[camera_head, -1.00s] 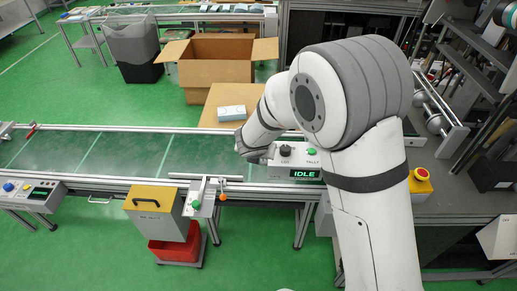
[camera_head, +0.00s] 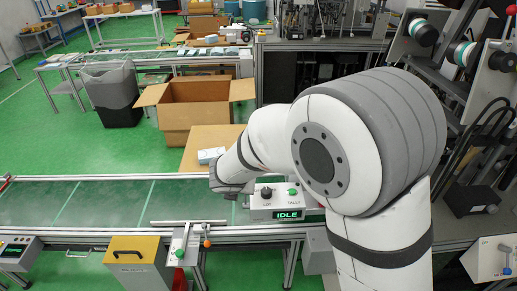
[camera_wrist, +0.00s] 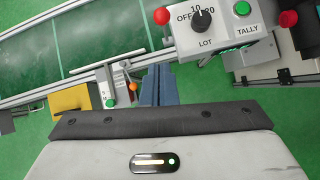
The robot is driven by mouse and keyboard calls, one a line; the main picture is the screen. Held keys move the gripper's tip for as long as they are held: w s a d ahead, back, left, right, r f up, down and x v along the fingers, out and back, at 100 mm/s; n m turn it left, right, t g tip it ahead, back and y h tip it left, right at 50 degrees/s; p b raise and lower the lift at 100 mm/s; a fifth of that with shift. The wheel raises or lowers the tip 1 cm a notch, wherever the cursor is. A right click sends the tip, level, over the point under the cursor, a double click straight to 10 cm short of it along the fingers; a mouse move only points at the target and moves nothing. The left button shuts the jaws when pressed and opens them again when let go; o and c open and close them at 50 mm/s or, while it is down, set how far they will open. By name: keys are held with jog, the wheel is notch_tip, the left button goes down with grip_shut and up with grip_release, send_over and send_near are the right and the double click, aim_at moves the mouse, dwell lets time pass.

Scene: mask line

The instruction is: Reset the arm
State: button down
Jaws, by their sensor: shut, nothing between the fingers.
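My arm rises at the right of the head view, bends at a large grey and white joint and reaches left toward the conveyor. My gripper (camera_wrist: 158,86) shows in the wrist view as two blue-grey fingers pressed together, with nothing between them. In that view it lies over the floor, below the control box with the LOT knob and TALLY button (camera_wrist: 217,32). The same box (camera_head: 276,203) reads IDLE in the head view. The fingers are not visible in the head view, where the wrist end is at the box's left.
The conveyor (camera_head: 100,197) runs across the left. An open cardboard box (camera_head: 195,110) stands behind it, with a small pale box (camera_head: 210,155) nearby. A yellow bin (camera_head: 136,254) and a small button panel (camera_head: 183,248) are at the front edge. Dark machinery stands at the right.

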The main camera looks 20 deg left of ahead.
jog(key=shift+d, duration=0.1)
jog(key=s+d+r+m+h, duration=0.1)
jog(key=d+r+m, duration=0.2)
jog(key=d+m, duration=0.4)
jog(key=d+r+m+g+h, duration=0.1)
jog(key=d+r+m, duration=0.3)
jog(key=d, duration=0.6)
jog(key=s+d+r+m+h, duration=0.1)
jog(key=d+r+m, duration=0.2)
jog(key=d+m, duration=0.45)
jog(key=s+d+m+g+b, duration=0.1)
jog(key=s+d+m, duration=0.5)
jog(key=s+m, duration=0.2)
jog(key=s+d+r+m+g+y, duration=0.1)
jog(key=s+d+m, duration=0.5)
jog(key=m, duration=0.5)
jog(key=shift+s+r+g+b, duration=0.2)
jog(key=shift+s+g+b, duration=0.15)
jog(key=shift+s, duration=0.65)
